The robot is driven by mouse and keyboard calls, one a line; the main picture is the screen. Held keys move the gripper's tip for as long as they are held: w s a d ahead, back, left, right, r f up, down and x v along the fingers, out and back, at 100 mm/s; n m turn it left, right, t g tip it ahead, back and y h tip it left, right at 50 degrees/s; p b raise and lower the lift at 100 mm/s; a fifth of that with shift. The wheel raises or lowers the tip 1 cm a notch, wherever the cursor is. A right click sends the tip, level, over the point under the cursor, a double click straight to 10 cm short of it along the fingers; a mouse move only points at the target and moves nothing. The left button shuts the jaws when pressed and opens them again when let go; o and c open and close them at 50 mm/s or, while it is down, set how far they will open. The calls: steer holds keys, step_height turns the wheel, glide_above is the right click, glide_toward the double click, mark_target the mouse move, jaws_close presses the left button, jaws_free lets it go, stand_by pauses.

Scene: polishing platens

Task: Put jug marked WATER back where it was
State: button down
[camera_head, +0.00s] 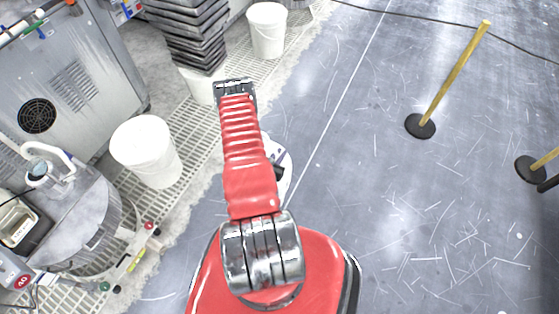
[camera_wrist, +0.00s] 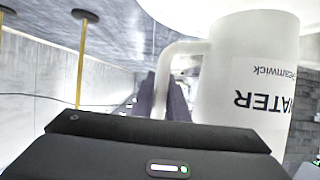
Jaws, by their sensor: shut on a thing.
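The white jug marked WATER (camera_wrist: 245,75) fills the right of the wrist view, its lettering upside down. That whole view is inverted, with the floor at the top, so the jug looks roughly upright. Its handle (camera_wrist: 168,75) points left. In the head view my red arm hides the gripper. A white shape (camera_head: 284,175) shows partly beside the arm; I cannot tell whether it is the jug.
A round machine (camera_head: 85,215) stands at left on a grating, near a grey cabinet (camera_head: 65,80). White buckets (camera_head: 146,150) (camera_head: 267,30) and a dark stack (camera_head: 188,30) line the grating. Yellow posts (camera_head: 455,72) stand at right. The scratched grey floor between is clear.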

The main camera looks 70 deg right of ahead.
steer(key=shift+f, duration=2.05)
steer(key=c, duration=1.7)
jaws_free()
steer(key=shift+f, duration=0.1)
steer(key=shift+c, duration=0.2)
steer(key=v, duration=1.2)
steer(key=shift+s, duration=0.1)
